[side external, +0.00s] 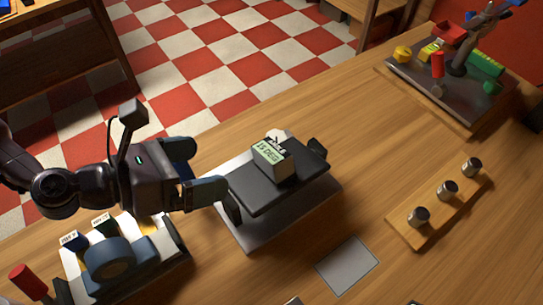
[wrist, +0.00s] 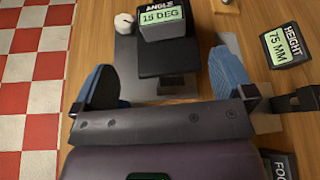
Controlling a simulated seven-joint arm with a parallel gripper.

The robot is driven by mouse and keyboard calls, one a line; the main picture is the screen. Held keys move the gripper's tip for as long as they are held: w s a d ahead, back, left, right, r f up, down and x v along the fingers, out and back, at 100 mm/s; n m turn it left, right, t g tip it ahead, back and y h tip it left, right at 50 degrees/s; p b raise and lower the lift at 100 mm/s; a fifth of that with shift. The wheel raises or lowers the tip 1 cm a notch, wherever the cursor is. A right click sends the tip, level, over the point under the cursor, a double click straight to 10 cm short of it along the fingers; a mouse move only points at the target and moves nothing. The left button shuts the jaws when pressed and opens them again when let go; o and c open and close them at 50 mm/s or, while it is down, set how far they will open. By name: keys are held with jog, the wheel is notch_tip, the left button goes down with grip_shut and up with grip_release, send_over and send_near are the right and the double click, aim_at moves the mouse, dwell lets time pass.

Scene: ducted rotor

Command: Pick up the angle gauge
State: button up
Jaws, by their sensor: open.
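The angle gauge (side external: 272,160) is a small block with a pale green display reading 15 DEG. It sits on a dark platform (side external: 262,195) above a grey base plate (side external: 245,240). In the wrist view the angle gauge (wrist: 163,22) is at the top, partly cut off by the frame edge, with ANGLE written above its display. My gripper (side external: 207,178) is open and empty, left of the gauge in the side view. In the wrist view its two blue fingers (wrist: 165,75) are spread wide, with the gauge beyond them and apart from both.
A height gauge (wrist: 287,47) reading 75 MM lies right of my fingers. A tray with a blue ring (side external: 107,262) stands at the lower left. A white round part (wrist: 124,22) is beside the angle gauge.

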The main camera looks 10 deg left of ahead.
aim_at(264, 155)
jog(key=x, duration=1.2)
jog(key=shift+w+d+f, duration=0.15)
jog(key=shift+d+f, duration=0.05)
jog(key=shift+d, duration=0.15)
jog(key=c, duration=1.1)
jog(key=shift+r, duration=0.15)
